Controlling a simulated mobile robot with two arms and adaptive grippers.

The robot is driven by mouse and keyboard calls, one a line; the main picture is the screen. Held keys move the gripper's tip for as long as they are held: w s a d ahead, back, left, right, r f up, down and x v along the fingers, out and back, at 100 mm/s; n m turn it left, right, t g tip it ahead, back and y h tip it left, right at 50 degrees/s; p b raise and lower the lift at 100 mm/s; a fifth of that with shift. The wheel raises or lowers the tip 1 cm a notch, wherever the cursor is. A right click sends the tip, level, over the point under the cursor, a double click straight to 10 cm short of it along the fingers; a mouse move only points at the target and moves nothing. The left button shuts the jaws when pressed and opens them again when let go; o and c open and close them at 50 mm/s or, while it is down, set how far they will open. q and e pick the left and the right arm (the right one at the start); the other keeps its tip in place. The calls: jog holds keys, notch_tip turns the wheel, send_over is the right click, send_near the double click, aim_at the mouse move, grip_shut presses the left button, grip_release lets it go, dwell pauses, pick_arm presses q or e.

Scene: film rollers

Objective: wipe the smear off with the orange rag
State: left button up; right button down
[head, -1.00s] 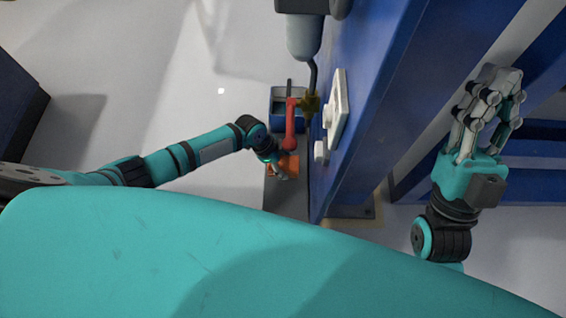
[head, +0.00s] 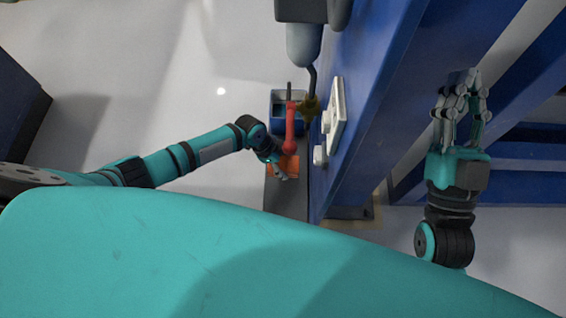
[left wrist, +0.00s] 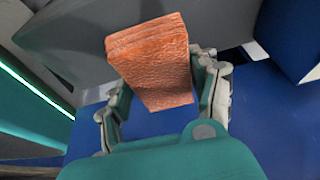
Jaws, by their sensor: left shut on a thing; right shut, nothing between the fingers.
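The orange rag (head: 290,168) is a folded, brick-shaped pad in my left gripper (head: 281,173), above a narrow grey ledge beside the blue machine. In the left wrist view the rag (left wrist: 155,65) sits between the fingers of my left gripper (left wrist: 163,95), which are shut on it. My right gripper (head: 463,98) is shut and empty, on the far side of the blue panel. A brownish patch (head: 309,107) shows by the red part; I cannot tell whether it is the smear.
A red upright part (head: 290,130) and a blue open-topped box (head: 282,98) stand just beyond the rag. The tall blue panel (head: 365,100) with a white switch plate (head: 338,110) rises close on the right.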

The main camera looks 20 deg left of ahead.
jog(key=shift+w+f+g+h+p, duration=0.25)
jog(key=shift+w+f+g, duration=0.3)
jog(key=shift+f, duration=0.4)
jog(key=shift+w+f+g+h+p, duration=0.2)
jog(key=shift+w+f+g+h, duration=0.15)
jog(key=shift+f+g, duration=0.55)
jog(key=shift+w+f+g+h+p, duration=0.2)
jog(key=shift+w+f+g, duration=0.3)
jog(key=shift+f, duration=0.5)
jog(key=shift+s, duration=0.1)
